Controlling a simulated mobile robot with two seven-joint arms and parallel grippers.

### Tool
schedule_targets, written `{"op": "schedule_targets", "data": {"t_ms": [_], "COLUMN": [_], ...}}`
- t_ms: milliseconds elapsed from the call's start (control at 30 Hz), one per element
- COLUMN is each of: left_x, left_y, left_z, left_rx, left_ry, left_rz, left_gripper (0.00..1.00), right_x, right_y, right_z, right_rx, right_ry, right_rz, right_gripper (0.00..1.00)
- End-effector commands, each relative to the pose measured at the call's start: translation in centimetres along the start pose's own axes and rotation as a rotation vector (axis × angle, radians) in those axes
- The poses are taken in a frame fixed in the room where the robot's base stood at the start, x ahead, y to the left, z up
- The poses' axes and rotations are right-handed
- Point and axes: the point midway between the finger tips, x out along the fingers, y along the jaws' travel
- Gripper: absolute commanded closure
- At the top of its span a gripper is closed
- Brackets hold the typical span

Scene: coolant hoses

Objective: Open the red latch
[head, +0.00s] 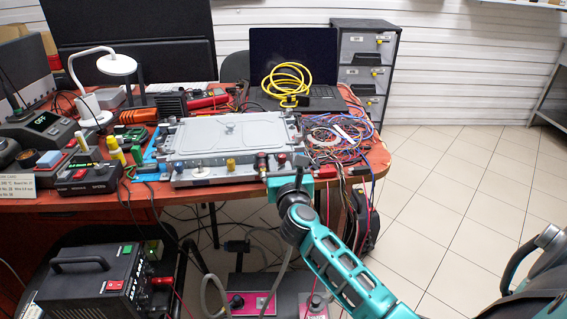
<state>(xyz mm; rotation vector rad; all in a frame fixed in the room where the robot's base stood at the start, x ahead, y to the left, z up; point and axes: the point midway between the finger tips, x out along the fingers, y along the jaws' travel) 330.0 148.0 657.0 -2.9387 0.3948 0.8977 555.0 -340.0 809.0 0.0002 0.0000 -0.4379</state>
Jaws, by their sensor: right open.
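A grey metal plate assembly (215,140) lies on the red-brown table, with several small fittings along its front edge. A gold fitting (231,165) stands near the middle of that edge. A dark fitting with red on it (262,160) stands to its right. These are small, and I cannot tell for sure which part is the red latch. My right gripper (298,172) is at the plate's front right corner, close to the red-marked fittings, and is open. I cannot tell whether it touches anything. My left gripper is out of view.
Tangled coloured wires (340,138) lie right of the plate. A laptop (293,65) with a coiled yellow hose (288,82) stands behind. A white lamp (117,65) and instruments crowd the left. A black power unit (95,283) is at lower left. The tiled floor at right is mostly clear.

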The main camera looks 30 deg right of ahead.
Motion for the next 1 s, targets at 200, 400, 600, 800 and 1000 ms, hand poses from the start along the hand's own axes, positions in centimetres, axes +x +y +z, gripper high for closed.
{"op": "schedule_targets", "data": {"t_ms": [200, 400, 600, 800, 1000], "left_x": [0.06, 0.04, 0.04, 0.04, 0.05], "left_y": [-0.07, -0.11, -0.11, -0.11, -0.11], "left_z": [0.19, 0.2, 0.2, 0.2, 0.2], "left_rx": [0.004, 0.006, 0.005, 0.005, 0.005], "left_ry": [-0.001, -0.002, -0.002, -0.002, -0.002], "left_rz": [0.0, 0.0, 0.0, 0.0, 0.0], "left_gripper": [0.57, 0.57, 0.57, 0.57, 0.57], "right_x": [0.93, 0.91, 0.89, 0.88, 0.87], "right_y": [0.0, 0.0, 0.0, 0.0, -0.01], "right_z": [0.05, 0.05, 0.03, 0.03, 0.02], "right_rx": [0.001, 0.0, 0.0, 0.0, 0.0], "right_ry": [-0.001, 0.0, 0.0, 0.0, 0.0], "right_rz": [0.001, 0.001, 0.001, 0.0, 0.0], "right_gripper": [0.54, 0.54, 0.72, 0.91, 1.0]}}
